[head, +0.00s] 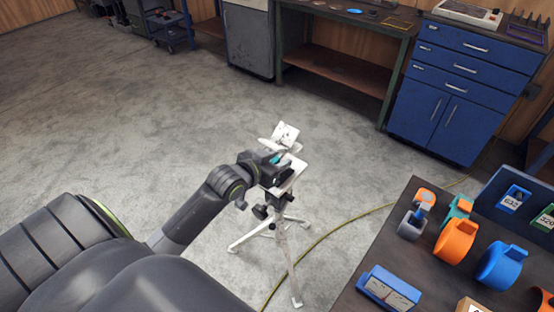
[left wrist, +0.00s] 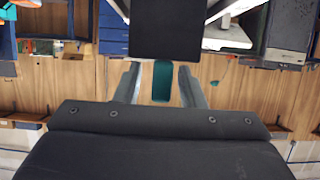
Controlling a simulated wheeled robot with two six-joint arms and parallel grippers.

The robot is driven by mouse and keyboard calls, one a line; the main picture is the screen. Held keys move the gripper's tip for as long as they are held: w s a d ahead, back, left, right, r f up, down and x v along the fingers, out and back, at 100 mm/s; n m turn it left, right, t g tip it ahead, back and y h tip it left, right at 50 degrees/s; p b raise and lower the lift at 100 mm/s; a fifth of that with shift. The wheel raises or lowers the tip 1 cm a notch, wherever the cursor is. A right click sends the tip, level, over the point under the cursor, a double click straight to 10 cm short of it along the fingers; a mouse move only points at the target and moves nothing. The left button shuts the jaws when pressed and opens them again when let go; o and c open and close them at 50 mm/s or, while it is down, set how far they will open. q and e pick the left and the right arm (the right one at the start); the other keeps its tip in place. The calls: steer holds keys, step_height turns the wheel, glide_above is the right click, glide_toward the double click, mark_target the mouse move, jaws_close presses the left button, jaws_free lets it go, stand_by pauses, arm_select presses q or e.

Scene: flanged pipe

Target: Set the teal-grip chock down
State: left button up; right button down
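The chock's teal grip (left wrist: 161,82) sits between the two fingers of my left gripper (left wrist: 160,84) in the left wrist view. A gap shows on each side of the grip, so the fingers look open around it. The dark block (left wrist: 167,30) beyond the grip appears to be the chock's body. In the head view the left gripper (head: 276,168) is at the top of a white tripod stand (head: 280,228), with a bit of teal (head: 276,158) showing. Whether the chock rests on the stand's top is hard to tell. My right gripper is not in view.
A dark table (head: 350,300) at lower right holds an orange ring (head: 457,241), a blue ring (head: 500,266), a blue labelled block (head: 389,289) and other parts. A yellow hose (head: 325,238) lies on the floor by the stand. Blue cabinets (head: 450,90) stand behind; the floor at left is clear.

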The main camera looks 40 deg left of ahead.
arm_select(q)
steer(key=shift+r, duration=0.25)
steer(key=v, duration=1.2)
steer(key=shift+f, duration=0.15)
